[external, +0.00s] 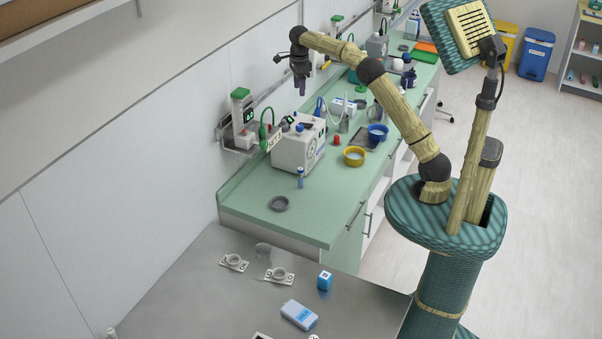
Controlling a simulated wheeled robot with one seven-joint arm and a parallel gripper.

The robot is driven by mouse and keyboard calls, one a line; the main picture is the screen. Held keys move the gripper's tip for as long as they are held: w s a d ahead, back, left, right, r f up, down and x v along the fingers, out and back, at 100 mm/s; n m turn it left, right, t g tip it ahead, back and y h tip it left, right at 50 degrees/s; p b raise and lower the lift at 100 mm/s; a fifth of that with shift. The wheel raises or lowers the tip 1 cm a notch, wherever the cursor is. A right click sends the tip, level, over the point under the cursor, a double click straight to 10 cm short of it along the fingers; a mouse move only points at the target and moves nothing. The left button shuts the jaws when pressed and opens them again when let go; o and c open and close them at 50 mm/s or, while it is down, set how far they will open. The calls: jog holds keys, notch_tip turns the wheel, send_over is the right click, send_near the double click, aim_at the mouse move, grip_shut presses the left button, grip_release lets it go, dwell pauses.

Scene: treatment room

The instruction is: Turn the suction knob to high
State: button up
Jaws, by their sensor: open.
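A white boxy device (292,152) stands on the green counter near the wall, with a dial-like marking on its right-facing front and a blue knob-like part (300,127) near its top. I cannot tell for sure which part is the suction knob, nor its setting. My gripper (301,91) points down, above and behind the device in the picture, apart from it. It is open and appears empty; its fingers are small and dark here.
Green-capped wall units (241,110) hang on a rail left of the device. The counter's near end holds a grey dish (279,203).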

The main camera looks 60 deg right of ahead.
aim_at(300, 126)
notch_tip(300, 126, down, 17)
jog(key=shift+f+p, duration=0.2)
jog(key=shift+p, duration=0.4)
jog(key=c, duration=1)
